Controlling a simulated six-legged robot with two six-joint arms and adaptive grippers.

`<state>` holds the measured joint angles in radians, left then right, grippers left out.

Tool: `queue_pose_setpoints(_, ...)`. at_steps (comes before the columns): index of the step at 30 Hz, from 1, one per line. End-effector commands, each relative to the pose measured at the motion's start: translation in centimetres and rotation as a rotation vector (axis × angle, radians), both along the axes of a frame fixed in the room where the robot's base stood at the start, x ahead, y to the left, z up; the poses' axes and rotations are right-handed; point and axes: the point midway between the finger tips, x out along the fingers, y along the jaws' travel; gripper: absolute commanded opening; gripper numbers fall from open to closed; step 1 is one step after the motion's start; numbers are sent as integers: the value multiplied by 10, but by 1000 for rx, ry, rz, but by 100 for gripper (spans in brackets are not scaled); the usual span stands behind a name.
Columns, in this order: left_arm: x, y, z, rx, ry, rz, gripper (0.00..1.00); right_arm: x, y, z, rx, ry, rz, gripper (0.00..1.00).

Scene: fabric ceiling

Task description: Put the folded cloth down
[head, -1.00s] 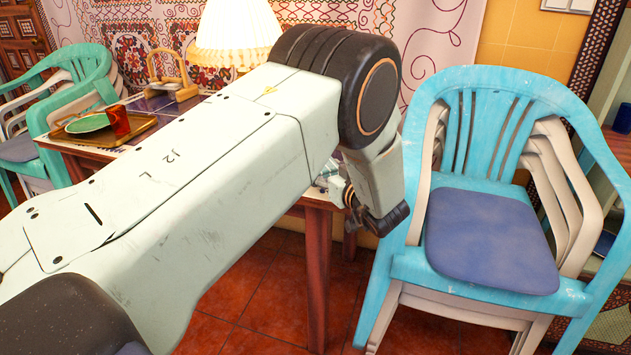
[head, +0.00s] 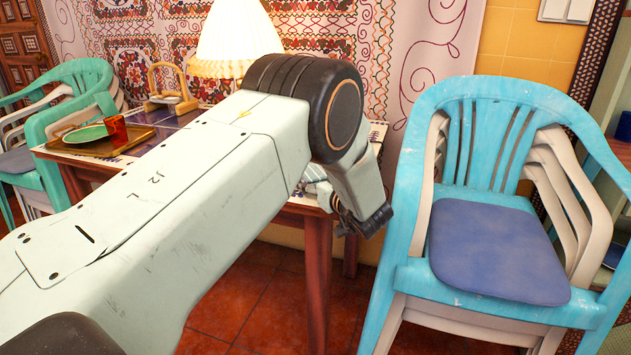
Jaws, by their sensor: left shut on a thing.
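My left arm crosses the view from the lower left, and its gripper (head: 350,222) points down beside the table's right front corner. The left gripper is shut on the folded cloth (head: 318,186). Only a small pale, striped piece of the cloth shows, between my arm and the gripper at the table's edge. The rest is hidden behind my arm, so I cannot tell whether it touches the table. My right gripper is not in view.
The wooden table (head: 318,265) carries a tray (head: 132,140) with a green plate (head: 85,134) and a red cup (head: 116,130), a wooden holder (head: 170,100) and a lit lamp (head: 236,40).

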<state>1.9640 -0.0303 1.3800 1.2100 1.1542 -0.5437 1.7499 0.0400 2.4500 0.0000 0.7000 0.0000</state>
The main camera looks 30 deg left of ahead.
Motion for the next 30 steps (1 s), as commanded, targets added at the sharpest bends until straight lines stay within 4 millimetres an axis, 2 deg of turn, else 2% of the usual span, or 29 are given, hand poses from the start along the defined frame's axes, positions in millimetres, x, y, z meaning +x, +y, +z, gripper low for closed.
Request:
queue_pose_setpoints(1, 0, 0, -2, 0, 0, 0, 0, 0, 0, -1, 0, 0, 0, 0)
queue_pose_setpoints(2, 0, 0, -2, 0, 0, 0, 62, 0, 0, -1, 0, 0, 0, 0)
queue_pose_setpoints(9, 0, 0, -1, 0, 0, 0, 82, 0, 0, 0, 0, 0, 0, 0)
queue_pose_setpoints(19, 0, -1, -2, 1, -1, -1, 83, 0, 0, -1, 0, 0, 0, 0)
queue_pose_setpoints(24, 0, -1, -6, 0, -1, -1, 83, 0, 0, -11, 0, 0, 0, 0)
queue_pose_setpoints(30, -19, -35, 4, 3, 2, -6, 83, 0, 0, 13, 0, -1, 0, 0)
